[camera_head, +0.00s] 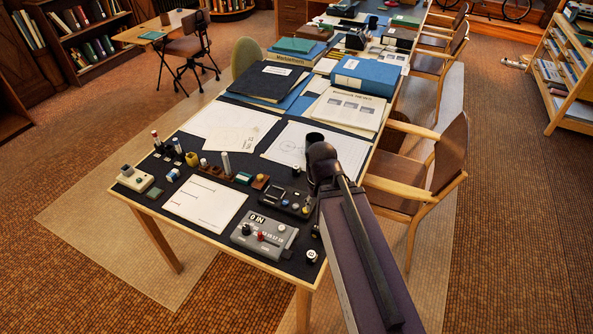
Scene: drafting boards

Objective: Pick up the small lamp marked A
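Several small upright pieces stand on the dark tabletop, and I cannot read a letter A on any, so I cannot tell which is the lamp marked A. Among them are a small white-topped round piece (311,256) at the near right corner, another (296,171) farther back, a pale upright cylinder (226,164) and a red-tipped upright piece (155,137) at the left. My dark arm reaches up from the bottom right over the table's right edge. I make out no gripper fingers.
A grey control box (264,236) with knobs and a black device (287,201) sit near the front. A white sheet (205,201) lies beside them. A blue binder (367,76) and papers are behind. A wooden armchair (422,172) stands at the right; open floor is at the left.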

